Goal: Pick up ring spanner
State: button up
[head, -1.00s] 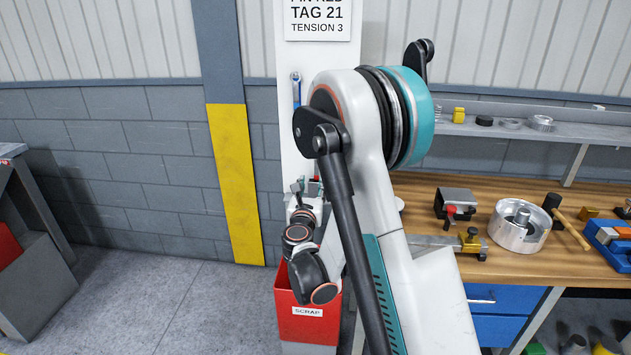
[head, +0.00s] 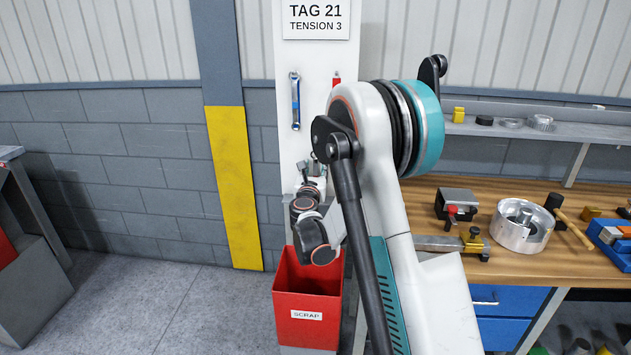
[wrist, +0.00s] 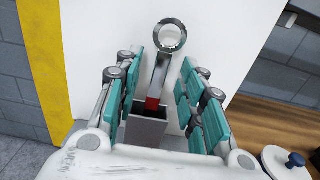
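A chrome ring spanner (wrist: 160,70) with a red band low on its shaft stands ring-up in a grey holder (wrist: 146,130) against the white panel in the wrist view. Its lower end is hidden in the holder. My gripper (wrist: 163,72) is open, with its teal-padded fingers on either side of the spanner's shaft and gaps showing on both sides. In the head view my gripper (head: 314,172) is small, in front of the white panel, and the spanner there cannot be made out clearly.
A blue-handled tool (head: 295,100) and a partly hidden red one (head: 336,80) hang higher on the panel. A red scrap bin (head: 307,300) stands below my wrist. A wooden workbench (head: 450,195) with a metal housing (head: 522,225) and hammer lies to the right.

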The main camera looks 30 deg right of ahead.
jog(key=shift+c, duration=0.3)
grip_shut()
jog(key=shift+r, duration=0.1)
notch_tip(320, 180, up, 20)
jog(key=p, duration=0.6)
jog(key=shift+p, duration=0.3)
